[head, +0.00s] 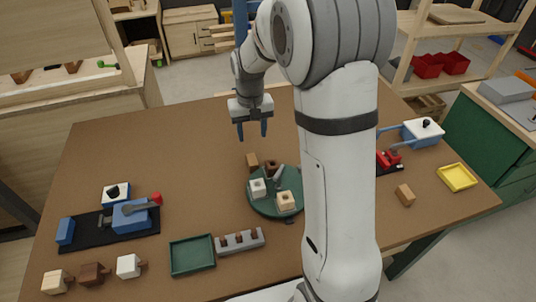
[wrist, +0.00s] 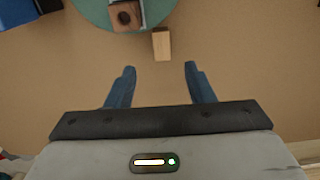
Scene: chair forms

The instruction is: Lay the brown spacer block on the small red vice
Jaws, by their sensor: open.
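A brown block (head: 252,160) lies on the brown table at the far edge of the green round plate; it also shows in the wrist view (wrist: 161,44), just beyond my fingertips. A similar, lighter tan block (head: 405,195) lies on the right of the table. I cannot tell for certain which is the spacer. The small red vice (head: 390,159) stands at the right on a dark base, partly hidden by my arm. My gripper (head: 252,137) is open and empty, pointing down above the table. In the wrist view its blue fingers (wrist: 160,70) are spread apart, with bare table between them.
The green round plate (head: 263,206) holds several small blocks with holes. A blue vice (head: 131,213) stands left, a green tray (head: 192,256) and grey slotted block (head: 240,241) in front. A yellow tray (head: 457,177) lies right. The table's far left is clear.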

